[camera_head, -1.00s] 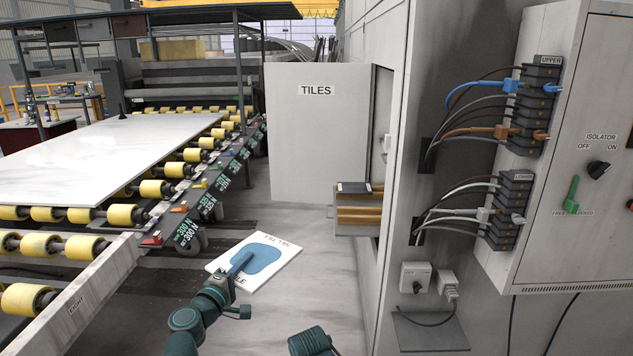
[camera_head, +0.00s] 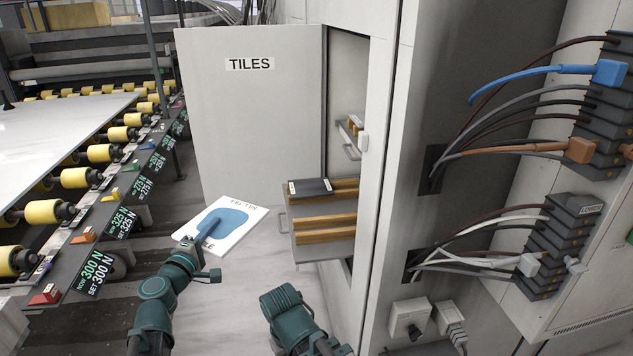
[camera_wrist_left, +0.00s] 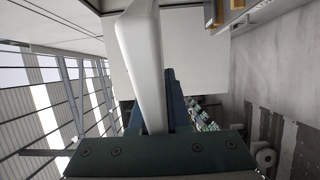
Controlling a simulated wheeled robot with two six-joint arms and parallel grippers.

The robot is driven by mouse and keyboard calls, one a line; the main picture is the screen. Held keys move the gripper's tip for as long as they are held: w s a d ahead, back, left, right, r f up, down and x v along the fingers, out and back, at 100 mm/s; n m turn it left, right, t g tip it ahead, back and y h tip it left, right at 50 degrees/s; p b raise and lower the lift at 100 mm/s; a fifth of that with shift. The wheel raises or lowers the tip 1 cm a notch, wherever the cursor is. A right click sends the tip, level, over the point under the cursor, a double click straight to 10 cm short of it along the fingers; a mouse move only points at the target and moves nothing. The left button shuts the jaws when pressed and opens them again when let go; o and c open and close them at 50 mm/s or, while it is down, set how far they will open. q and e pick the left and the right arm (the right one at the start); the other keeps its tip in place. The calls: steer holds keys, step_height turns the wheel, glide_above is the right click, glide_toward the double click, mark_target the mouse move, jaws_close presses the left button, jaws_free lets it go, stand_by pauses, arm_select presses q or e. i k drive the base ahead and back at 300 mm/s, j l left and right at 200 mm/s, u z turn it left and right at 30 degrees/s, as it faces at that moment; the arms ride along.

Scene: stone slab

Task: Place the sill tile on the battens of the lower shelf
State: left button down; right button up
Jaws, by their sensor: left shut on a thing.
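The sill tile (camera_head: 245,215) is a thin white slab with a blue patch and dark lettering, partly covered by my gripper. My left gripper (camera_head: 208,236) is shut on its near edge and holds it raised and roughly level, left of the pulled-out shelf. In the left wrist view the tile (camera_wrist_left: 144,60) shows nearly edge-on. The lower shelf (camera_head: 303,253) is a grey pull-out with a handle, jutting from the cabinet.
The white TILES door (camera_head: 250,120) stands open behind the shelf. A higher shelf (camera_head: 350,132) is inside the cabinet. A roller conveyor (camera_head: 100,153) with a large slab runs along the left. Cabled terminal blocks (camera_head: 540,250) project at the right. Floor between conveyor and cabinet is clear.

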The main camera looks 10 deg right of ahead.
mark_target(322, 224)
steer(key=i+j+z, duration=0.2)
steer(key=i, duration=0.2)
steer(key=i+z, duration=0.25)
steer(key=i, duration=0.2)
steer(key=i+j+z, duration=0.2)
steer(key=i+j, duration=0.05)
steer(key=i, duration=0.1)
